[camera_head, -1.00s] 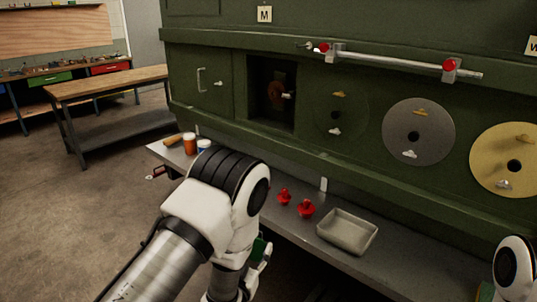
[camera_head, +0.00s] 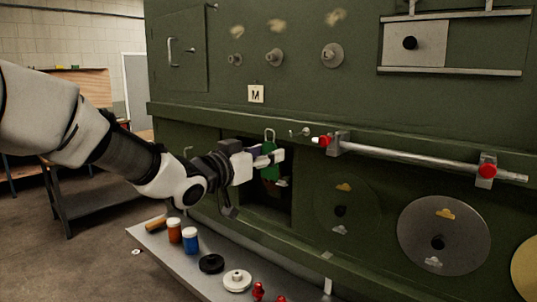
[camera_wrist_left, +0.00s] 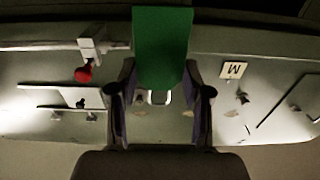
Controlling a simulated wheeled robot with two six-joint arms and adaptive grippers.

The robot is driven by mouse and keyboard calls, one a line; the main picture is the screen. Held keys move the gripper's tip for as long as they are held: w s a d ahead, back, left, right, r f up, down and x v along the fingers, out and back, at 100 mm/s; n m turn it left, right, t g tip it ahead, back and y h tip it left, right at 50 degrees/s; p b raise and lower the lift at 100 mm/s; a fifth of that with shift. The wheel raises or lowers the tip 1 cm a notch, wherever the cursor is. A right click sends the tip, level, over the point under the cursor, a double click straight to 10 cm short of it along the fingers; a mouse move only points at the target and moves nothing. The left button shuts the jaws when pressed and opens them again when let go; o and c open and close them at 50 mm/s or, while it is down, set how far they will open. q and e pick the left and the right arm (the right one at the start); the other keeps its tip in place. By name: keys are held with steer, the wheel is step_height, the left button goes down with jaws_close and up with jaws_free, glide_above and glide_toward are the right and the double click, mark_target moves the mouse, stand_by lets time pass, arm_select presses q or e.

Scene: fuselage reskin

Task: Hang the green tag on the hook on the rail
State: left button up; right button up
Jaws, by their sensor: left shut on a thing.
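My left gripper (camera_head: 267,158) is shut on the green tag (camera_head: 271,170), in front of the dark square opening in the green panel. The tag hangs upright with a pale metal loop (camera_head: 269,135) at its top. In the left wrist view the tag (camera_wrist_left: 162,45) shows as a green plate between the fingers, with its loop (camera_wrist_left: 159,97) beyond it. The small hook (camera_head: 304,132) sticks out at the left end of the rail (camera_head: 410,158). The loop is a little left of the hook, apart from it in the picture; the depth between them is unclear. My right gripper is out of view.
Red knobs (camera_head: 487,171) sit on the rail brackets. The shelf below holds an orange jar (camera_head: 174,231), a blue jar (camera_head: 190,240), a black disc (camera_head: 211,264) and a white disc (camera_head: 237,281). An M label (camera_head: 256,94) is above the opening.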

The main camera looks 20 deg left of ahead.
arm_select(q)
steer(key=f+p+x, duration=0.1)
steer(key=f+x, duration=0.1)
steer(key=x, duration=0.7)
steer(key=shift+d, duration=0.2)
stand_by(0.4)
steer(key=shift+s, duration=0.15)
steer(key=o, duration=0.9)
steer(key=shift+s, duration=0.1)
